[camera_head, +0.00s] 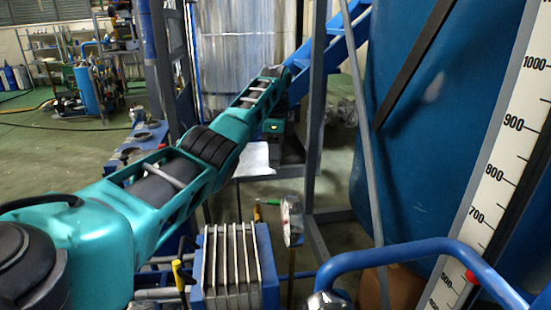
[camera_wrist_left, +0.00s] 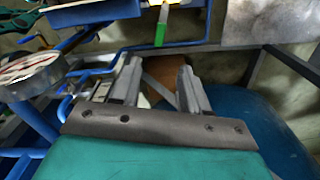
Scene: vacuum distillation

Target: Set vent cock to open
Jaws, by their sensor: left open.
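A small green-handled lever (camera_head: 273,202), which I take for the vent cock, lies roughly level beside a round gauge (camera_head: 292,220) in the head view. In the left wrist view the green handle (camera_wrist_left: 161,28) is at the top middle, beyond my fingertips and apart from them. My left gripper (camera_wrist_left: 161,67) is open, with nothing between its fingers. In the head view my left arm reaches across to the upper middle, with the left gripper (camera_head: 274,138) at its far end, above and behind the lever; its fingertips are unclear there. My right gripper is not in view.
A blue ribbed unit (camera_head: 238,265) and yellow handles (camera_head: 182,272) stand below my arm. A blue pipe (camera_head: 430,248) and a scale board (camera_head: 505,150) are at the right, before a large blue tank (camera_head: 415,130). Grey frame posts (camera_head: 312,130) rise near the gripper.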

